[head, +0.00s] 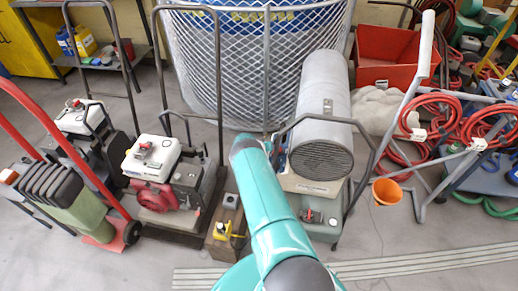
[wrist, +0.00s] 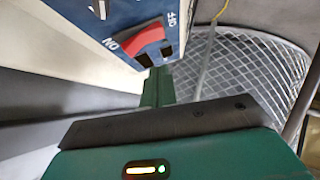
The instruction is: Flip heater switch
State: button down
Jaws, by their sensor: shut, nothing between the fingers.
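The heater (head: 322,110) is a grey cylinder on a box-shaped base, in the middle right of the head view. A small red switch (head: 313,215) shows on its lower front panel. In the wrist view the red rocker switch (wrist: 138,40) sits on a blue panel (wrist: 120,12), between the printed words ON and OFF. My gripper (wrist: 157,75) is shut and empty, with its dark green fingers just below the panel's lower edge. I cannot tell whether they touch it. In the head view my arm hides the gripper.
A wire mesh cage (head: 255,60) stands behind the heater. A generator (head: 155,175) on a cart and a red hand truck (head: 60,140) are at left. A hose stand with red hoses (head: 410,130) is at right. Bare floor shows in front.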

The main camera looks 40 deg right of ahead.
jog(key=a+r, duration=0.6)
jog(key=a, duration=0.3)
jog(key=shift+w+a+r, duration=0.15)
jog(key=shift+a, duration=0.05)
